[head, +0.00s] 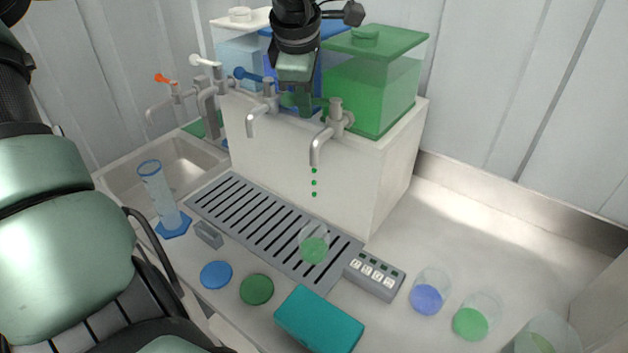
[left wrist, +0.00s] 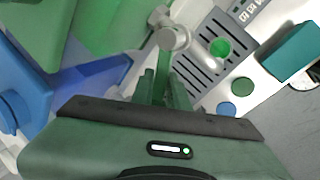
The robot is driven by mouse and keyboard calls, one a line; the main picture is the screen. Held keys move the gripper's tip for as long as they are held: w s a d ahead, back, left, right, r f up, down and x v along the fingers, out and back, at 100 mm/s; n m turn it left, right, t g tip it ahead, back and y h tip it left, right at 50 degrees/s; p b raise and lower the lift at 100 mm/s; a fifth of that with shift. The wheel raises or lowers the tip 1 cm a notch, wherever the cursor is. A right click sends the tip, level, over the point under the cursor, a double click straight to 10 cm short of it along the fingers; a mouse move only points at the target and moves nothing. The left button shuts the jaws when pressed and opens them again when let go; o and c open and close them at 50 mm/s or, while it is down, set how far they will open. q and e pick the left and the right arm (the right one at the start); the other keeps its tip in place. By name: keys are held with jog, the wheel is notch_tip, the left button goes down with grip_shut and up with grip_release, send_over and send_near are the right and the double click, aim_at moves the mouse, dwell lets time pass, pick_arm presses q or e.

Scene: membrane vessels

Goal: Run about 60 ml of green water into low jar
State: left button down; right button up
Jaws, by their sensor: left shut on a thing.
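The green tank (head: 370,85) stands on a white block, with a grey tap (head: 318,145) below it. Green drops (head: 314,183) fall from its spout. A small clear jar (head: 314,245) with green liquid in the bottom stands on the slotted drain tray below the spout; it also shows in the left wrist view (left wrist: 220,47). It appears to be the low jar; its marks are too small to read. My left gripper (head: 303,102) reaches down from above and is shut at the green tap's handle, which its fingers largely hide. My right gripper is not in view.
The drain tray (head: 225,197) has a grey button box (head: 374,275) at its right end. Jars with blue (head: 427,298) and green liquid (head: 470,322) stand at right. A measuring cylinder (head: 158,190) stands left by the sink. A teal block (head: 318,320) lies in front.

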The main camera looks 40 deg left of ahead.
pick_arm(q)
jog(key=shift+r, duration=0.1)
jog(key=m+p, duration=0.1)
jog(key=m, duration=0.1)
jog(key=w+m+h+p, duration=0.1)
jog(key=m+p, duration=0.1)
jog(key=w+a+m+h+p, duration=0.1)
jog(key=m, duration=0.1)
jog(key=shift+w+t+p, duration=0.25)
jog(key=shift+t+p, duration=0.1)
jog(key=shift+t, duration=0.05)
jog(key=c, duration=1.5)
grip_release()
jog(key=shift+o, duration=0.6)
jog(key=shift+w, duration=0.15)
